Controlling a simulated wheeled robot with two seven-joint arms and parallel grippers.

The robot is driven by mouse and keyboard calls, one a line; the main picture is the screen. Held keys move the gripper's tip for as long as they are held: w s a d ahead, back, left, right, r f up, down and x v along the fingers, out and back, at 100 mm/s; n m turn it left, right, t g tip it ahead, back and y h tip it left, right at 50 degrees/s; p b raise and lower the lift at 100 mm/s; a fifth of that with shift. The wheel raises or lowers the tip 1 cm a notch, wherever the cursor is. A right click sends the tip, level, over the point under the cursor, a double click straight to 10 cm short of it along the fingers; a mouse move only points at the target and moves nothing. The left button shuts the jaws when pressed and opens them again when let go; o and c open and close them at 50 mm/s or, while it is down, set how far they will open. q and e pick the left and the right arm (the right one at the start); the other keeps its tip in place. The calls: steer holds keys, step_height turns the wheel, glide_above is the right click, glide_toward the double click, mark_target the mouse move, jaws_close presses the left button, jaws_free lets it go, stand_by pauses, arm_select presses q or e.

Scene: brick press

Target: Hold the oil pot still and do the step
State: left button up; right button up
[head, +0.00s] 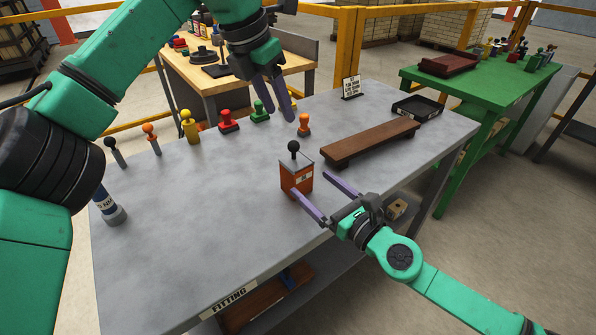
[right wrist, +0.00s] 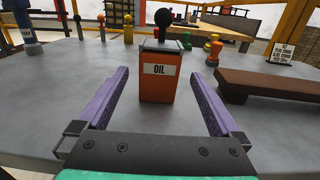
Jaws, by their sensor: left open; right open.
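The oil pot (head: 297,180) is an orange box with a grey top and a black ball knob. It stands upright on the grey table, and its OIL label shows in the right wrist view (right wrist: 160,85). My right gripper (head: 311,183) is open and low over the table, its purple fingers pointing at the pot. In the right wrist view the pot stands between the lines of the two fingers (right wrist: 159,72), with a gap on each side. My left gripper (head: 280,112) is open and empty, pointing down above the back of the table. A small printed card (head: 351,87) stands at the back; its text is hard to read.
Along the back edge stand a red stamp-like piece (head: 228,122), a green one (head: 260,112), an orange one (head: 304,125) and a yellow one (head: 189,127). A brown raised board (head: 371,142) and a black tray (head: 418,108) lie right.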

mark_target(304, 178)
steer(key=x, duration=0.7)
steer(key=shift+w+a, duration=0.15)
steer(key=shift+c, duration=0.3)
steer(key=c, duration=1.4)
